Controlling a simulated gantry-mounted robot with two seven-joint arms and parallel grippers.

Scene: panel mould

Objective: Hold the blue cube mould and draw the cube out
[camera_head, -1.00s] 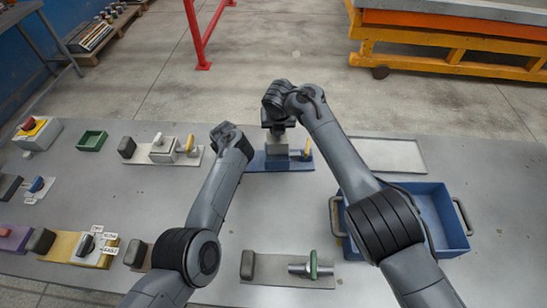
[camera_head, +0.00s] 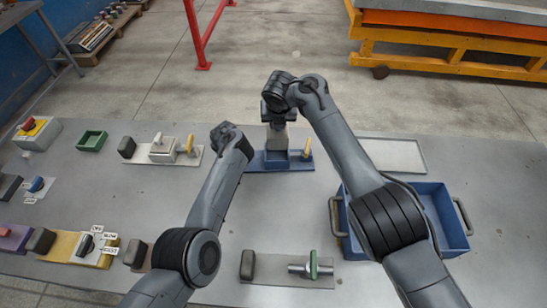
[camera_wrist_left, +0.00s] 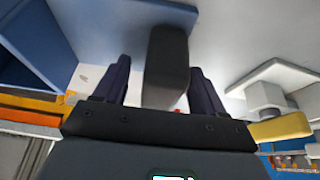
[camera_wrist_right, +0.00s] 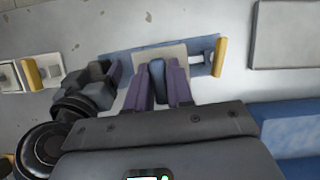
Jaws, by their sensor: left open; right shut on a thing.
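The blue cube mould (camera_head: 277,160) stands on a blue base plate (camera_head: 256,166) at the table's far middle, with a yellow handle (camera_head: 307,148) at its right. My right gripper (camera_wrist_right: 160,66) is shut on the dark blue grip (camera_wrist_right: 157,82) of the grey cube (camera_head: 277,137). The cube shows above the mould's open top; whether its lower end is clear of the walls is hard to tell. My left gripper (camera_wrist_left: 160,66) is open, its fingers on either side of a dark block (camera_wrist_left: 166,65) beside the mould. The left arm hides this block in the head view.
A blue bin (camera_head: 440,210) stands on the right, with a pale flat plate (camera_head: 392,154) behind it. Other fixtures, including a grey one (camera_head: 163,150) and a yellow one (camera_head: 70,246), stand on the left. A fixture with a green handle (camera_head: 314,264) is at the front.

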